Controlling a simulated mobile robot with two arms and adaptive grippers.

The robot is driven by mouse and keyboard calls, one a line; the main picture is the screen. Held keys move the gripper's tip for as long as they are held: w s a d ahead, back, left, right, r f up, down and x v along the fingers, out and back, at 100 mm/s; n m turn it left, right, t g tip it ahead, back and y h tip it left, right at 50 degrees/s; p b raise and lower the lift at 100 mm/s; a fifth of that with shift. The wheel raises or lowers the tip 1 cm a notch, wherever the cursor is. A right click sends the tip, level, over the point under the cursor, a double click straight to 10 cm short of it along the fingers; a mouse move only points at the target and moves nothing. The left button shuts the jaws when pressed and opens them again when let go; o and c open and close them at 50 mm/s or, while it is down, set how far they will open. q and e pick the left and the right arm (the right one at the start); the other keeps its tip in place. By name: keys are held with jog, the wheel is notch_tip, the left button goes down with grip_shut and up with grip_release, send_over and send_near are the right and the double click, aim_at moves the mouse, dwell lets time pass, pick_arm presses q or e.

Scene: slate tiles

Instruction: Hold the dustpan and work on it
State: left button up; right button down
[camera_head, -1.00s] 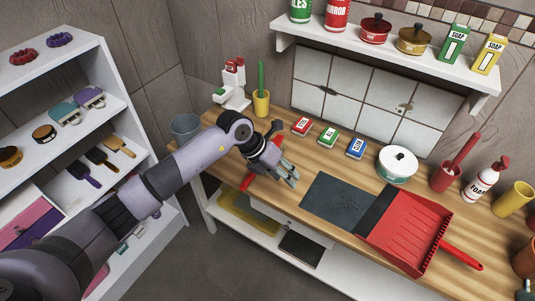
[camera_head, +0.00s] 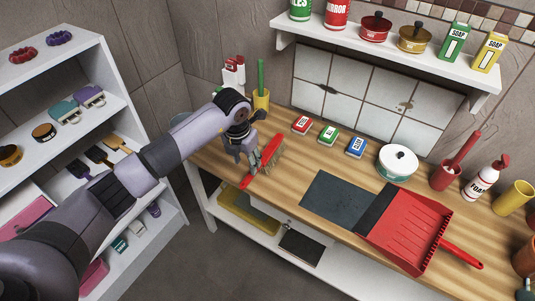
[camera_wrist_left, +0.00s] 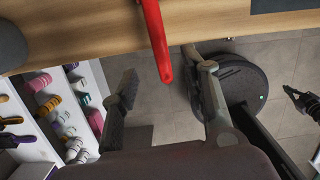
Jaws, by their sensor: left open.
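The red dustpan (camera_head: 408,228) lies on the wooden counter at the right, its black lip on a dark slate mat (camera_head: 336,197) and its handle toward the lower right. A red hand brush (camera_head: 273,150) with brownish bristles lies near the counter's left front edge. My left gripper (camera_head: 247,163) is open, pointing down at the brush's handle, away from the dustpan. In the left wrist view the red handle (camera_wrist_left: 155,38) shows between the spread fingers, and I see no contact. A dark jointed shape (camera_wrist_left: 305,104) at that view's right edge looks like my right gripper; its jaws are unclear.
A white pot (camera_head: 397,165) and several small boxes stand along the counter's back. A yellow cup (camera_head: 261,101) and a white bottle stand behind my left gripper. A white shelf unit (camera_head: 60,85) is at the left.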

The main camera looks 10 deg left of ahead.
aim_at(250, 175)
pick_arm(q)
jog(key=f+b, duration=0.4)
jog(key=f, duration=0.1)
jog(key=w+f+b, duration=0.1)
jog(key=f+b, duration=0.1)
jog(key=f, duration=0.1)
jog(key=shift+w+d+f+b, duration=0.1)
jog(key=shift+d+f+b, duration=0.15)
jog(key=shift+b, duration=0.1)
jog(key=shift+r, duration=0.1)
jog(key=shift+c, duration=0.6)
grip_shut()
